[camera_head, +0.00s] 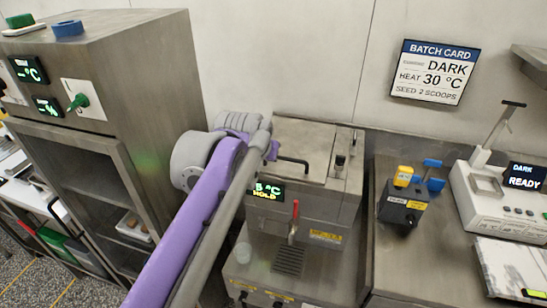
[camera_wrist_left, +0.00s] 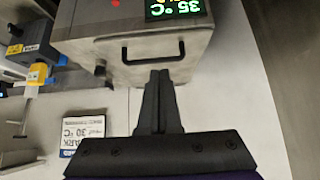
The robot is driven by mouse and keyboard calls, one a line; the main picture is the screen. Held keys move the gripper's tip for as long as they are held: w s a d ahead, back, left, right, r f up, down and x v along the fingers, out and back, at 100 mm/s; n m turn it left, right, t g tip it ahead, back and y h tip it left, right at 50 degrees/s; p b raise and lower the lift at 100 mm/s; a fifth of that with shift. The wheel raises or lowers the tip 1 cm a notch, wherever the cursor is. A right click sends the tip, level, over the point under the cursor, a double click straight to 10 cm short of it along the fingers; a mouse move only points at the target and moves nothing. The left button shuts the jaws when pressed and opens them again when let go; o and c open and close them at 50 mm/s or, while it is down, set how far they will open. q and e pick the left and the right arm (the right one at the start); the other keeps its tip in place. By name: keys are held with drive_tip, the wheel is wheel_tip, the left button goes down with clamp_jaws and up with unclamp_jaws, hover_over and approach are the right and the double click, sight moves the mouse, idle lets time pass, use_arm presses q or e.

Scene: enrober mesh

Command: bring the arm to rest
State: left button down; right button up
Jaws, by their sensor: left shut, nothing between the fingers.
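My left arm (camera_head: 195,225), purple and grey, reaches up across the head view to the steel machine. My left gripper (camera_wrist_left: 158,76) is shut and empty in the wrist view, its dark fingers together. The fingertips appear close to the black bar handle (camera_wrist_left: 153,50) on the machine's lid; I cannot tell whether they touch it. The handle (camera_head: 293,163) also shows in the head view, just right of my wrist. In the head view my wrist and forearm hide part of the machine and its display. My right gripper is not in view.
The machine (camera_head: 318,205) has a green display and a red-handled tap (camera_head: 294,212). A steel cabinet (camera_head: 150,90) stands left. At right are a black box with yellow and blue parts (camera_head: 402,208), a white device reading DARK READY (camera_head: 500,200) and a wall batch card (camera_head: 434,72).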

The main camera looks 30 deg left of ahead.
use_arm(q)
drive_tip(key=s+d+f+m+g+h, duration=0.1)
drive_tip(key=s+d+f, duration=0.5)
drive_tip(key=s+f, duration=0.4)
drive_tip(key=s+d+f+m+g+h, duration=0.1)
drive_tip(key=s+d+f, duration=0.5)
drive_tip(key=s+f, duration=0.4)
wheel_tip(320, 180, down, 3)
drive_tip(key=shift+s+r+m+g, duration=0.1)
drive_tip(key=shift+s+m+g, duration=0.2)
drive_tip(key=shift+g, duration=0.1)
